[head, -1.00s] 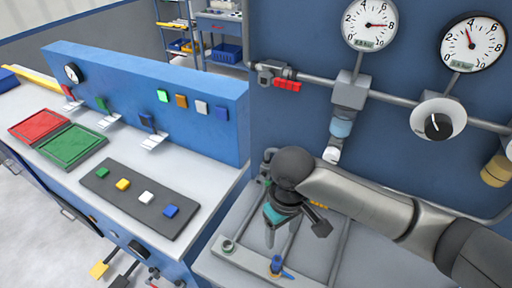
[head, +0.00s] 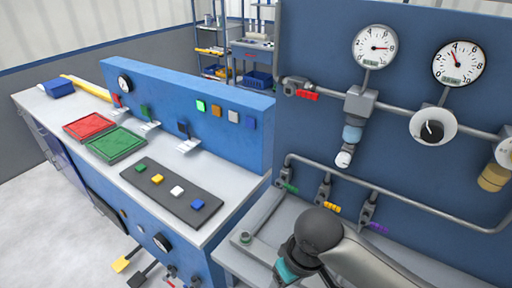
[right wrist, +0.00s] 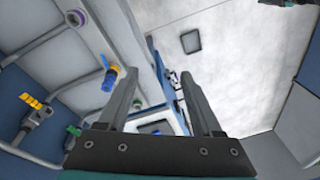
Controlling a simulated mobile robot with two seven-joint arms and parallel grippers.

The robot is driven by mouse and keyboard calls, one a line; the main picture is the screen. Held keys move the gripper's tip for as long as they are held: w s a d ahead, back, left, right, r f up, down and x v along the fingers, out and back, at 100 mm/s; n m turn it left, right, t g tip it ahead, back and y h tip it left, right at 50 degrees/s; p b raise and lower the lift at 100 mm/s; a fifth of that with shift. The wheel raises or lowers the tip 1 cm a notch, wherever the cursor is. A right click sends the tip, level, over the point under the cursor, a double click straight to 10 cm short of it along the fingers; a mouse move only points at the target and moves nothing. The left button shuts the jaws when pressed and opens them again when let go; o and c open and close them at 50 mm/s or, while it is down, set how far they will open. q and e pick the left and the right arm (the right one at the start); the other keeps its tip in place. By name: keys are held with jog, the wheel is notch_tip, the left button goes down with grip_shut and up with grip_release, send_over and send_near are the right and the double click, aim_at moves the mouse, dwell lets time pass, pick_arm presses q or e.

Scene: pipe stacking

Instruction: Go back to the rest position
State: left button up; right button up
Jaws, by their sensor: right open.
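My right arm comes in from the bottom right of the head view, with its dark wrist joint (head: 318,232) low in the picture. The fingers of my right gripper are cut off or hidden there. In the right wrist view my right gripper (right wrist: 158,82) has its two dark fingers wide apart with nothing between them. Below them show a grey bench edge, a blue cabinet front and pale floor. My left gripper is in no view.
A blue wall panel carries pipes, two gauges (head: 374,46) and valves with green, yellow (head: 332,208) and purple handles. A blue-handled valve (right wrist: 108,80) is near my right fingers. The left bench holds red (head: 90,125) and green trays (head: 115,145) and a dark button strip (head: 170,193).

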jog(key=s+d+f+m+t+h, duration=0.1)
jog(key=s+d+f+m+t, duration=0.2)
jog(key=s+d, duration=0.75)
notch_tip(320, 180, down, 30)
jog(key=s+g+b, duration=0.1)
jog(key=s+b, duration=0.2)
jog(key=b, duration=0.6)
pick_arm(q)
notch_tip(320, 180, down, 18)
jog(key=b, duration=0.9)
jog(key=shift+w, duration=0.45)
pick_arm(e)
jog(key=s+d+f, duration=0.1)
jog(key=s+f, duration=0.6)
jog(key=f, duration=0.4)
jog(key=s+d+f+g, duration=0.1)
jog(key=s+f, duration=0.7)
jog(key=f, duration=0.3)
jog(key=shift+m+g, duration=0.3)
